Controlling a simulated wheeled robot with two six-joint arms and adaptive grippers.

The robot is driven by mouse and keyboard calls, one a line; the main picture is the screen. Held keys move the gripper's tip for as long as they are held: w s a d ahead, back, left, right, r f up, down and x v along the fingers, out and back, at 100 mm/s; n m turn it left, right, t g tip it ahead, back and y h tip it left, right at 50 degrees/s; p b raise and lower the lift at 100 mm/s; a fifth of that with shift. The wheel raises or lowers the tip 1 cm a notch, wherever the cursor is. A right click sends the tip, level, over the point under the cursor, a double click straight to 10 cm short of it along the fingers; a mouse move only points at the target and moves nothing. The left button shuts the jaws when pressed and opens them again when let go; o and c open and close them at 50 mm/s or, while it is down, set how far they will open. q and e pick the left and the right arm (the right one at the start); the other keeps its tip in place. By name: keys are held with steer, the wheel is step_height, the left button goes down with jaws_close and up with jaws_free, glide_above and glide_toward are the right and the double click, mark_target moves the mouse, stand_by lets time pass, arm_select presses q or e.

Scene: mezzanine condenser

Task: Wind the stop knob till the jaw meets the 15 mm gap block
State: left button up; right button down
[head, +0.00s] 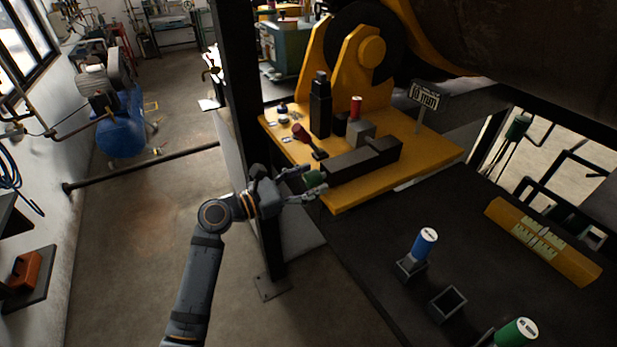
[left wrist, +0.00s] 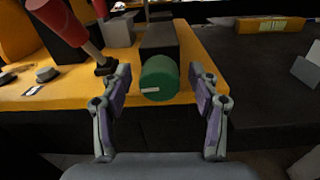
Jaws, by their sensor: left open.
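The green stop knob (head: 314,179) sits on the near left end of a dark stop body (head: 350,170) on the yellow bench. In the left wrist view the knob (left wrist: 160,78) shows a pale mark low on its face. My left gripper (head: 309,184) is open, one finger on each side of the knob, with gaps visible. A red-topped block (head: 356,108) stands by a grey block (head: 360,132) behind the stop body. Whether the red-topped piece is the 15 mm block, and any jaw contact, I cannot tell. My right gripper is out of view.
A red-handled lever (head: 302,133) rises left of the stop body, also near the left finger in the wrist view (left wrist: 82,25). A sign (head: 424,96) with a blurred mm figure stands behind. Blue (head: 425,240) and green (head: 517,332) cylinders stand on the dark surface beside an empty socket (head: 446,304).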

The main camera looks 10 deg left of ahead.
arm_select(q)
steer(key=shift+a, duration=0.1)
steer(key=shift+c, duration=0.2)
steer(key=c, duration=1.1)
steer(key=m+b, duration=0.1)
steer(key=m, duration=0.1)
steer(key=shift+f+m, duration=0.15)
steer(key=shift+m, duration=0.15)
steer(key=shift+c, duration=0.2)
steer(key=shift+m+b, duration=0.35)
steer(key=shift+m, duration=0.55)
